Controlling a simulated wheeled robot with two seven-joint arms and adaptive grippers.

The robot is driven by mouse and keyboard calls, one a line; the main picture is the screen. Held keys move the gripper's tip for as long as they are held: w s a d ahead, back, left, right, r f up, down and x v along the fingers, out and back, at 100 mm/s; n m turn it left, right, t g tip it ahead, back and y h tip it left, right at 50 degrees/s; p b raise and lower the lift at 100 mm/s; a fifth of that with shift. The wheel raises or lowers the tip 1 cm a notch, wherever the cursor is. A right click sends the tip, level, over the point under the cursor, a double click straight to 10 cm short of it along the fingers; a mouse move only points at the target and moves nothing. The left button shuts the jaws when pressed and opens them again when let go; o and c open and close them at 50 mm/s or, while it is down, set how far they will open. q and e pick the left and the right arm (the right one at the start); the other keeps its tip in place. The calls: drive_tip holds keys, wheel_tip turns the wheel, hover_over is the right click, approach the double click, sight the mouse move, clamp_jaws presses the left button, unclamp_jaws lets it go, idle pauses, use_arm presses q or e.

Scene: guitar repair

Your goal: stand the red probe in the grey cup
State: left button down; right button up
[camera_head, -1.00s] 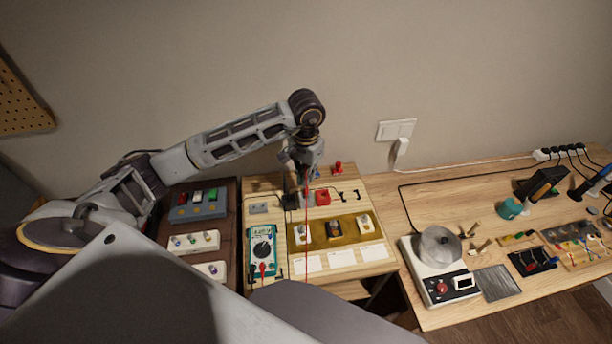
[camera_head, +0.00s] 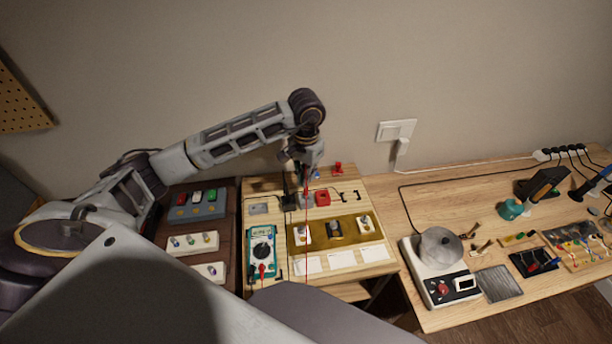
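My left gripper (camera_head: 299,179) points down over the back of the light wooden board. The red probe is too small to make out clearly; a thin red line (camera_head: 306,240), its lead or part of it, runs down from beside the fingers. A small grey shape, perhaps the grey cup (camera_head: 307,201), is just below the fingers, left of a red block, and is partly hidden. I cannot tell whether the fingers are closed on the probe, or whether the probe touches the cup. My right gripper is out of view.
A teal multimeter (camera_head: 262,254) lies at the board's front left. A brass tray (camera_head: 350,233) with several small parts is in front of the gripper. A red block (camera_head: 322,198) and a red knob (camera_head: 338,169) are close by. A scale (camera_head: 440,285) stands farther right.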

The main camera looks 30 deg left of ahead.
sight(306, 193)
use_arm(q)
drive_tip(key=shift+b, duration=0.35)
idle(0.6)
drive_tip(key=shift+f+b, duration=1.65)
drive_tip(key=shift+b, duration=0.2)
idle(0.9)
drive_tip(key=c, duration=1.6)
unclamp_jaws()
drive_tip(key=shift+o, duration=0.2)
drive_tip(key=o, duration=0.4)
drive_tip(key=shift+r, duration=0.15)
drive_tip(key=shift+r+p, duration=1.2)
drive_tip(key=shift+r, duration=2.15)
